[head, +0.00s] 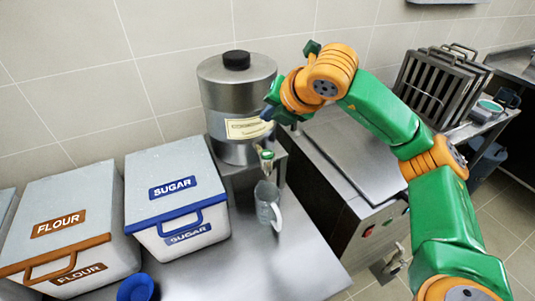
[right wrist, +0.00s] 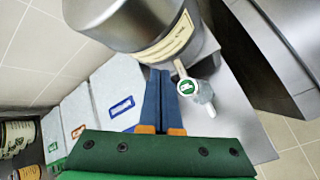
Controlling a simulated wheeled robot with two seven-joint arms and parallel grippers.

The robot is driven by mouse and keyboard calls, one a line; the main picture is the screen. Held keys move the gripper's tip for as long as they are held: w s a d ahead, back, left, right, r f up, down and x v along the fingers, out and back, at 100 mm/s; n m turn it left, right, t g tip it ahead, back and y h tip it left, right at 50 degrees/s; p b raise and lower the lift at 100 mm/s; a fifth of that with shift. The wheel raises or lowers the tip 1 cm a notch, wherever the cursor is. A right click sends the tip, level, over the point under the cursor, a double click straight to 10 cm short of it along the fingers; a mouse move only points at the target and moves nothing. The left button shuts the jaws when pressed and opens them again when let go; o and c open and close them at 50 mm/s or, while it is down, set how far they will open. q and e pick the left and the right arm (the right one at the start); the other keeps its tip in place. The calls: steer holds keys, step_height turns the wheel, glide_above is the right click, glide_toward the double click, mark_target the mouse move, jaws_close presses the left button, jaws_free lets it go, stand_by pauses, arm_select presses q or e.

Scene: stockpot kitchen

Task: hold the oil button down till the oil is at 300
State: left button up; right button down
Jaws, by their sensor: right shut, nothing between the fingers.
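A steel tank (head: 237,95) with a black lid knob and a cream label stands on a metal stand. Its tap has a round green-and-white button (right wrist: 186,87), which also shows at the tank's front in the head view (head: 267,155). A clear jug (head: 268,205) with a handle stands upright below the tap; its oil level cannot be read. My right gripper (head: 269,107) is shut and empty beside the tank's label, above the button and apart from it. In the right wrist view, its blue fingertips (right wrist: 160,72) lie just left of the button. My left gripper is out of view.
A sugar bin (head: 160,165) and a flour bin (head: 60,205) stand left of the tank. A blue round item (head: 135,287) lies in front. A steel fryer-like unit (head: 345,160) with baskets (head: 440,85) behind is at right. The counter before the jug is clear.

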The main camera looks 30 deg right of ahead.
mark_target(264, 151)
step_height(264, 151, down, 8)
steer(key=b, duration=0.5)
steer(key=shift+r+b, duration=0.15)
steer(key=shift+b, duration=0.15)
steer(key=shift+f, duration=0.2)
stand_by(1.2)
steer(key=shift+f+b, duration=0.35)
steer(key=shift+b, duration=0.45)
steer(key=shift+f+b, duration=0.5)
steer(key=shift+b, duration=0.1)
stand_by(4.0)
